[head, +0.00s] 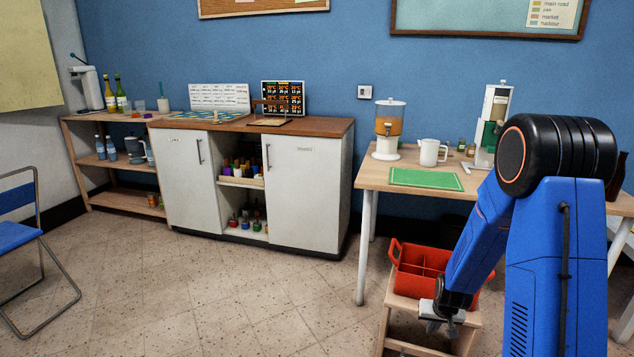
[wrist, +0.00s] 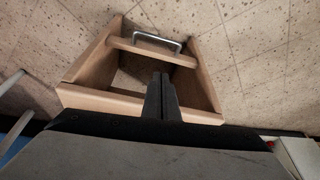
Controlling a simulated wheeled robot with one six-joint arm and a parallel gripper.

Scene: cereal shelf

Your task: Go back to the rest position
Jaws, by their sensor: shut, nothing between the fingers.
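My gripper (wrist: 161,97) is shut and empty in the wrist view, its two dark fingers together. Below it in that view is a wooden stool frame (wrist: 95,98) with a metal handle (wrist: 157,40). In the head view my blue arm reaches down at the right. My gripper (head: 441,318) shows small there, in front of the red divided crate (head: 411,253) and over the wooden stool (head: 393,300). My arm hides part of the crate and the stool.
A wooden table (head: 377,179) with white legs stands behind my arm. It holds a drink dispenser (head: 390,125), a white jug (head: 430,152) and a green mat (head: 426,179). A white cabinet (head: 305,190) stands left. A blue folding chair (head: 18,235) is far left. The middle floor is clear.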

